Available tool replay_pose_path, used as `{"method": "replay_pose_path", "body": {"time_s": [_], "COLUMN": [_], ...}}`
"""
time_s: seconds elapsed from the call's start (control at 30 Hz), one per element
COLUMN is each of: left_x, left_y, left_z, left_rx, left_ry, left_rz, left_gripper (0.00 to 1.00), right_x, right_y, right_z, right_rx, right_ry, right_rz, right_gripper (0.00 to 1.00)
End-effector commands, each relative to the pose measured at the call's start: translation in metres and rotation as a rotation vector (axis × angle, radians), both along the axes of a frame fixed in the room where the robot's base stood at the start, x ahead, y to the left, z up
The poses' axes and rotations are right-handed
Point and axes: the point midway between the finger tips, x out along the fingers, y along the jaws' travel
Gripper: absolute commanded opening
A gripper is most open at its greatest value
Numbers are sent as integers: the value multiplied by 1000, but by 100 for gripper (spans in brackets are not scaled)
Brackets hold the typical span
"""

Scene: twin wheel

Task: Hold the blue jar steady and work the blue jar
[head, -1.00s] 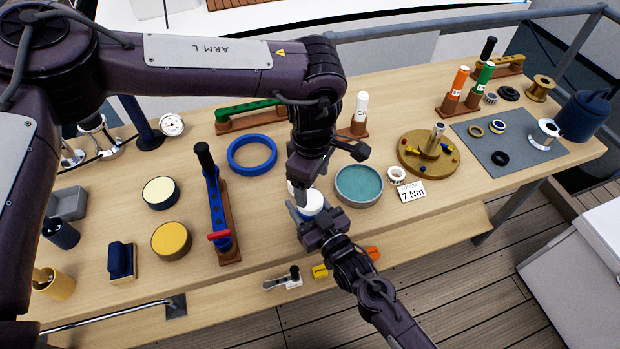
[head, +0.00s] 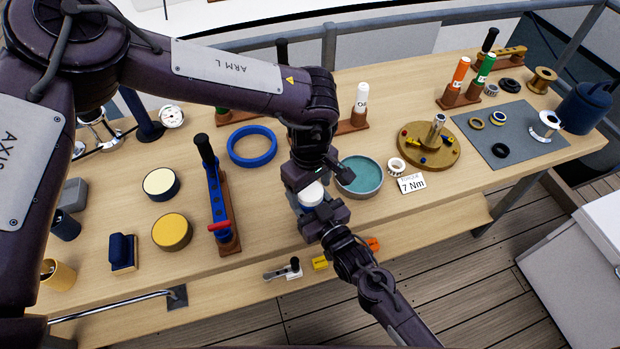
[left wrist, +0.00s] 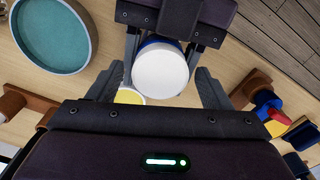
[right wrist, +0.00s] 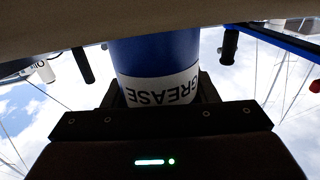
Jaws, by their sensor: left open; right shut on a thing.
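The blue jar has a round white lid (head: 312,193) and stands near the front edge of the bench in the head view. In the right wrist view its blue body (right wrist: 155,52) carries a white band reading GREASE. My right gripper (head: 322,214) is shut on the jar body from the front. My left gripper (head: 316,180) is open above the jar, pointing down. In the left wrist view the lid (left wrist: 160,70) shows between the left fingers, with gaps on both sides. The lid is outside the right wrist view.
A teal-filled round dish (head: 360,178) sits close right of the jar, and a blue lever stand (head: 217,195) is to the left. A blue ring (head: 252,146) lies behind. Bare bench shows left of the jar.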

Motion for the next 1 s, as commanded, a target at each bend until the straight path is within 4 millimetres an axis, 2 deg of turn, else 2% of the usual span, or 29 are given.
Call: {"method": "replay_pose_path", "body": {"time_s": [0.23,0.57,0.67,0.77,1.0], "left_x": [0,0,0,-1,-1], "left_y": [0,0,0,-1,-1], "left_z": [-1,-1,-1,-1,-1], "left_rx": [0,0,-1,-2,-1], "left_ry": [0,0,1,2,3], "left_rz": [0,0,14,124,518], "left_gripper": [72,29,27,27,27], "right_x": [0,0,0,0,0], "right_y": [0,0,0,0,0], "right_z": [1,1,1,1,1], "right_rx": [2,2,2,2,2], "right_ry": [-3,-3,-3,-3,-3], "right_rz": [0,0,0,0,0], "right_gripper": [0,0,0,0,0]}}
